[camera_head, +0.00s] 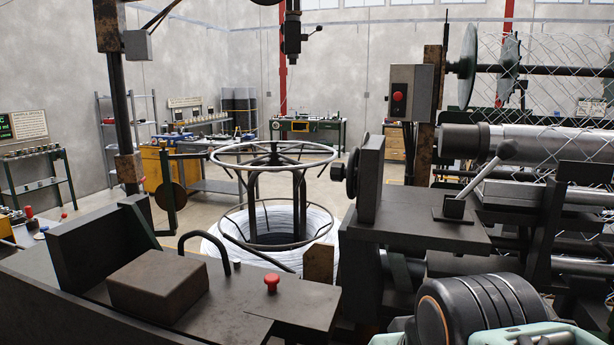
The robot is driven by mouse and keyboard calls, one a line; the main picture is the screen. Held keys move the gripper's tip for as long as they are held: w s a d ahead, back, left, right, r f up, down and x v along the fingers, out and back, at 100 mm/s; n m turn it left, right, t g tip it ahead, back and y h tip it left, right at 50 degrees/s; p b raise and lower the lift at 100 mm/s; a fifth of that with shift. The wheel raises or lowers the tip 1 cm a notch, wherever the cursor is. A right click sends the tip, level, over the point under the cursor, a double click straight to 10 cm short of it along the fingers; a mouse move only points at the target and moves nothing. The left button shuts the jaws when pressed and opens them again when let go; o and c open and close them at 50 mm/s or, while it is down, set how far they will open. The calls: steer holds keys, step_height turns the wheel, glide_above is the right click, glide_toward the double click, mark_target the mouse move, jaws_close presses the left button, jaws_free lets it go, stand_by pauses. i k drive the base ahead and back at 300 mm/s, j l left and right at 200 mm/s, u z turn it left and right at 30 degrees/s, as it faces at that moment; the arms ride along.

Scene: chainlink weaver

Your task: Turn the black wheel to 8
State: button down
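A small black wheel (352,172) sits on the left side of an upright dark grey plate (370,178), right of the picture's middle. I see the wheel nearly edge-on, with a short knob sticking out to its left. No numbers or pointer can be read on it from here, so its setting cannot be told. My gripper is not in view. A black, ribbed rounded part with pale green casing at the bottom right appears to be part of my arm, in front of and below the wheel.
A grey lever (485,175) stands on the machine bed right of the wheel. A wire reel stand (275,155) is to its left. A red button (271,283) and brown block (158,284) are on the front bench. A control box (410,92) hangs above right.

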mark_target(339, 171)
steer(key=j+z, duration=0.25)
steer(key=j, duration=0.15)
steer(key=k+j+z, duration=0.1)
steer(key=j+z, duration=0.15)
steer(key=j, duration=0.15)
steer(key=k+j+z, duration=0.1)
steer(key=j+z, duration=0.15)
steer(key=i+j, duration=0.1)
steer(key=j, duration=0.35)
steer(key=i+j+u, duration=0.1)
steer(key=j, duration=0.4)
steer(key=i+j, duration=0.1)
steer(key=j, duration=0.35)
steer(key=i+j+u, duration=0.1)
steer(key=j, duration=0.4)
steer(key=j+z, duration=0.25)
steer(key=j, duration=0.3)
steer(key=l+u, duration=0.25)
steer(key=l, duration=0.2)
